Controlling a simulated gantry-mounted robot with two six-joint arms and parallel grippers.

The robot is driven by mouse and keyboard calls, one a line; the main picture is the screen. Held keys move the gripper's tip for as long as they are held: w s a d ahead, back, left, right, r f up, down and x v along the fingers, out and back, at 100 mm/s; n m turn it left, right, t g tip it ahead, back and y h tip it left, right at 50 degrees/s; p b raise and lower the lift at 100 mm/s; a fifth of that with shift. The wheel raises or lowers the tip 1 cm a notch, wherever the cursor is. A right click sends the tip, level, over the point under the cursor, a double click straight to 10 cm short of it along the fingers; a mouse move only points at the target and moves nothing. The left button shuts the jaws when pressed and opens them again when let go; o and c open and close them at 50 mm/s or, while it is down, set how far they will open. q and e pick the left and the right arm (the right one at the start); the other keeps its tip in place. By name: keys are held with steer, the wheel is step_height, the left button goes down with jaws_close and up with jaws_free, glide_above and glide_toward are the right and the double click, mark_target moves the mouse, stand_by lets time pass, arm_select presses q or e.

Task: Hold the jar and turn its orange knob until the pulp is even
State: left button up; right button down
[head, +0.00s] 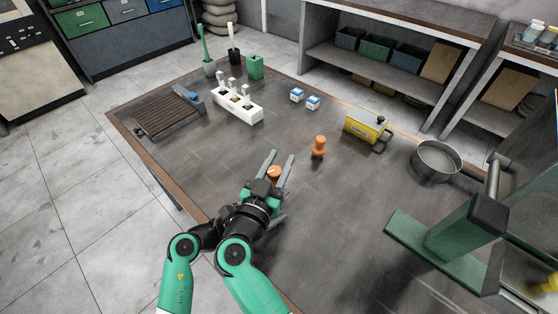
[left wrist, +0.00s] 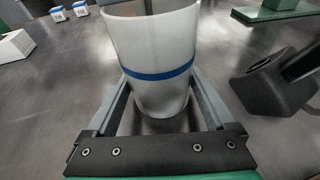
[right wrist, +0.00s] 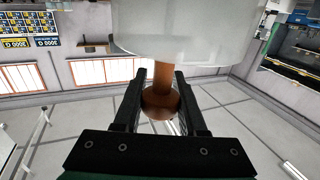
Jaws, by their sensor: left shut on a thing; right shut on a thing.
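The jar (left wrist: 150,38) is whitish and translucent, with a blue band around it. It stands between the fingers of my left gripper (left wrist: 160,82), which is shut on it. In the right wrist view, which looks upside down, the jar's pale end (right wrist: 180,38) shows with the orange knob (right wrist: 160,104) on an orange stem. My right gripper (right wrist: 159,80) is shut on the knob.
An orange piece (head: 318,148) stands just right of my grippers. Farther back are a white rack (head: 237,107), small blue-and-white boxes (head: 297,95), and a yellow box (head: 367,126). A pan (head: 436,162) and a green stand (head: 430,250) are at right.

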steer(key=shift+c, duration=2.2)
jaws_free()
steer(key=shift+s, duration=0.1)
steer(key=v, duration=1.2)
